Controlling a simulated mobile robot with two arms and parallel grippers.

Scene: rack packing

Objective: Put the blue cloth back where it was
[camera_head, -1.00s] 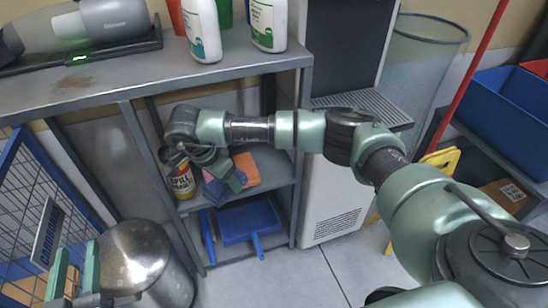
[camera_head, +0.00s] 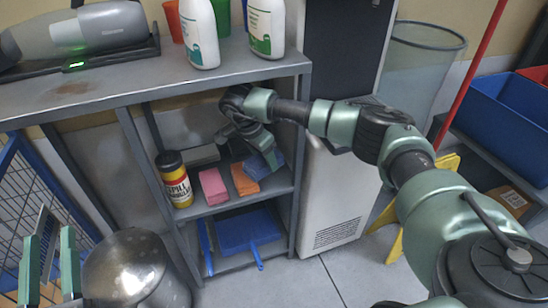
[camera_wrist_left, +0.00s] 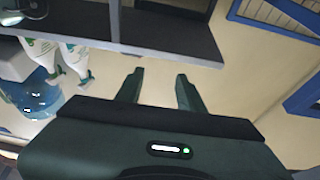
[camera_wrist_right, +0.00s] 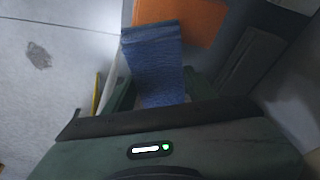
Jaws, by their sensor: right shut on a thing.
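The blue cloth (camera_head: 259,168) is at the right end of the middle shelf, right of the orange cloth (camera_head: 243,180) and pink cloth (camera_head: 213,186). My right gripper (camera_head: 265,152) is shut on it; whether the cloth rests on the shelf board, I cannot tell. In the right wrist view the blue cloth (camera_wrist_right: 154,60) lies between the fingers, with the orange cloth (camera_wrist_right: 185,18) beyond. My left gripper (camera_head: 50,265) is open and empty at the lower left; its spread fingers also show in the left wrist view (camera_wrist_left: 160,88).
A yellow and black spill absorber can (camera_head: 175,181) stands at the shelf's left. A blue dustpan (camera_head: 248,225) is on the shelf below. White bottles (camera_head: 201,35) stand on top. A metal bin (camera_head: 133,268) is in front, and a white-fronted dispenser (camera_head: 340,195) is right of the rack.

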